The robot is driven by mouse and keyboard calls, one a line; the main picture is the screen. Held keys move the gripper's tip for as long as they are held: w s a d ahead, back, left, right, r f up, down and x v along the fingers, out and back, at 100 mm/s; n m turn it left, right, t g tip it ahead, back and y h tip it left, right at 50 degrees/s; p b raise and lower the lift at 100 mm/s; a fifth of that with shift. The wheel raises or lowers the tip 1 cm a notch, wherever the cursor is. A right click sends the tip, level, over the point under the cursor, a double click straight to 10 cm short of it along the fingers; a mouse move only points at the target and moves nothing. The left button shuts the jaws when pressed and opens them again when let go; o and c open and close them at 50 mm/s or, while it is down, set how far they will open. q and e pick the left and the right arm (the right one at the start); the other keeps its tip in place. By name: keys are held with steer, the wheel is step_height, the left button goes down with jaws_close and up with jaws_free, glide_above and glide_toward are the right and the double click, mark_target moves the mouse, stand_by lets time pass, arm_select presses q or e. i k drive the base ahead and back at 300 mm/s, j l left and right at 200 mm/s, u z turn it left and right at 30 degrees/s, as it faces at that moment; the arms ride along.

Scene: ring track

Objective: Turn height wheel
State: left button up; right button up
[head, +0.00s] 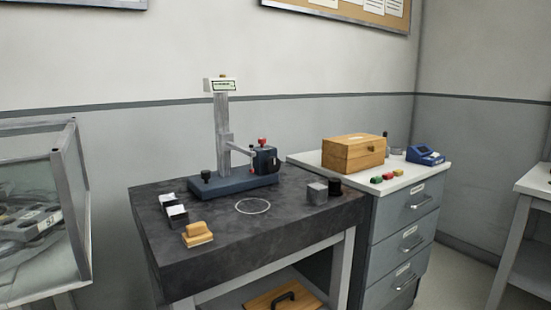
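A height stand with a grey upright column (222,130) and a dark blue base (236,185) stands on a dark stone-topped table (290,222). A white display (220,86) sits on top of the column. An arm from the column reaches right to a dark block (265,161) with a red knob (262,141) on top. A small black knob (206,175) stands at the left end of the base. I cannot tell which of these parts is the height wheel. Neither of my grippers is in view.
Small black-and-white blocks (177,216), a wooden block (197,235), a white ring mark (253,206) and a grey cube (317,193) are on the table. A drawer cabinet (408,222) with a wooden box (353,154) stands right; a glass-sided case (72,200) stands left.

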mark_target(272, 164)
steer(key=l, duration=0.45)
steer(key=i+l, duration=0.15)
steer(key=l, duration=0.35)
steer(key=l+z, duration=0.1)
steer(key=l, duration=0.35)
steer(key=i+l, duration=0.1)
steer(key=l, duration=0.35)
